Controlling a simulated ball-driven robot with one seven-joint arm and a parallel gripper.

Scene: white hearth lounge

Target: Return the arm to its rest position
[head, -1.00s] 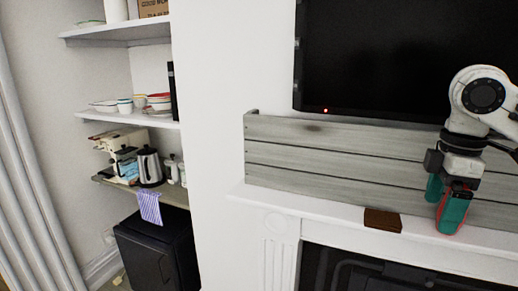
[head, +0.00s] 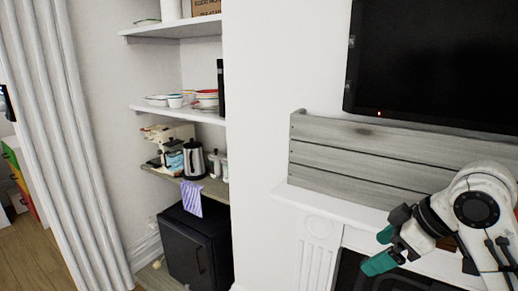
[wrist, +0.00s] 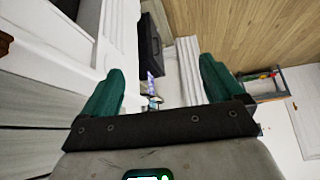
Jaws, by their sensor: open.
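My gripper (head: 381,249) is at the right of the head view, in front of the white mantel. Its two teal fingers point left and are apart, with nothing between them. In the wrist view my gripper (wrist: 160,85) also shows its teal fingers wide apart and empty. My white arm comes in from the right edge of the head view and is bent, with the wrist low in front of the mantel.
A white mantel (head: 322,207) with a grey plank panel (head: 345,160) stands below a dark television (head: 440,65). Shelves hold bowls (head: 206,98) and a kettle (head: 193,159). Wooden floor (head: 30,255) is clear at left.

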